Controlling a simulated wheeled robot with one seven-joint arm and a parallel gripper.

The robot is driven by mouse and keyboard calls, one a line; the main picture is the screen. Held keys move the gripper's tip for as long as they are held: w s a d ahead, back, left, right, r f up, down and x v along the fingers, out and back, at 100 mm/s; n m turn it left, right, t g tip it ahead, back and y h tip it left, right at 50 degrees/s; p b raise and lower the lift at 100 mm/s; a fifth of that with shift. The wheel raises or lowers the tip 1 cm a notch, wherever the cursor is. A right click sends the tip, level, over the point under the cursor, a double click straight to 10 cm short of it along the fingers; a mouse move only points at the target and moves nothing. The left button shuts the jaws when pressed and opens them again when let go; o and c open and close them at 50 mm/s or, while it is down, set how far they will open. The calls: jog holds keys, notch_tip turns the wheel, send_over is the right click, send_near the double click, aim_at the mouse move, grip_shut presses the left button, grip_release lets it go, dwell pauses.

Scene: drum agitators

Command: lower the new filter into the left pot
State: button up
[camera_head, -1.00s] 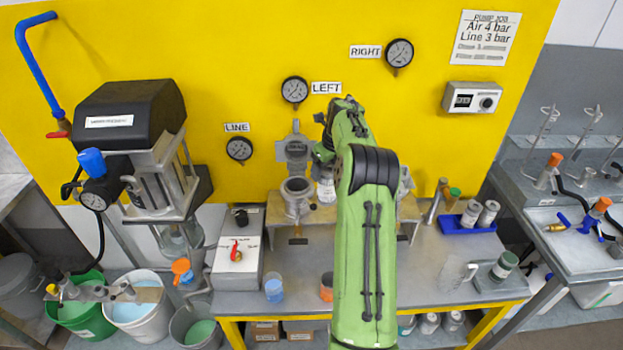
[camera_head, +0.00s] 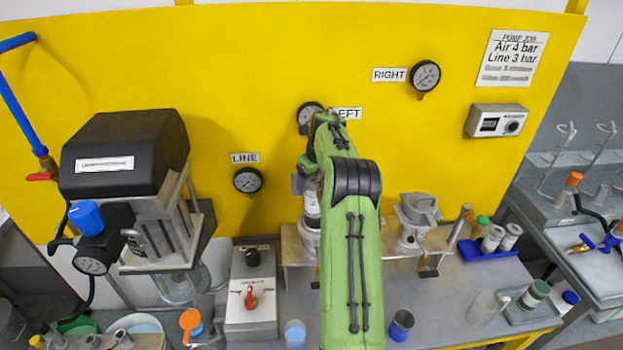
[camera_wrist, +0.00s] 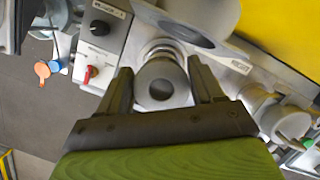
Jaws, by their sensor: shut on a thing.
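My gripper (camera_wrist: 161,80) is shut on the new filter (camera_wrist: 175,88), a grey cylinder seen end-on between the two fingers in the wrist view. In the head view the filter (camera_head: 311,204) shows as a pale upright cylinder left of my arm. The left pot (camera_head: 308,240) is directly below it, on the bench stand under the LEFT gauge, and my arm hides part of it. In the wrist view the pot's rim (camera_wrist: 163,49) shows just beyond the filter. I cannot tell whether the filter's lower end is inside the pot.
The left pot's raised lid (camera_wrist: 186,18) is close behind the filter. The right pot (camera_head: 411,232) stands to the right. A grey box with a red valve handle (camera_head: 251,298) is to the left.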

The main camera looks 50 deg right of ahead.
aim_at(315, 213)
jog(key=f+b, duration=0.1)
jog(key=f, duration=0.1)
jog(key=s+f+b, duration=0.1)
jog(key=f+b, duration=0.1)
jog(key=f, duration=0.1)
jog(key=f+b, duration=0.1)
jog(key=f, duration=0.1)
jog(key=shift+s+f, duration=0.25)
jog(key=shift+f, duration=0.15)
jog(key=shift+w+f+b, duration=0.2)
jog(key=shift+f+b, duration=0.45)
jog(key=shift+f, duration=0.05)
jog(key=shift+s+f, duration=0.1)
jog(key=shift+f, duration=0.1)
jog(key=shift+f+b, duration=0.75)
jog(key=shift+f, duration=0.35)
jog(key=o, duration=1.3)
jog(key=shift+c, duration=0.2)
jog(key=shift+f, duration=0.1)
jog(key=shift+a, duration=0.1)
jog(key=shift+s, duration=0.1)
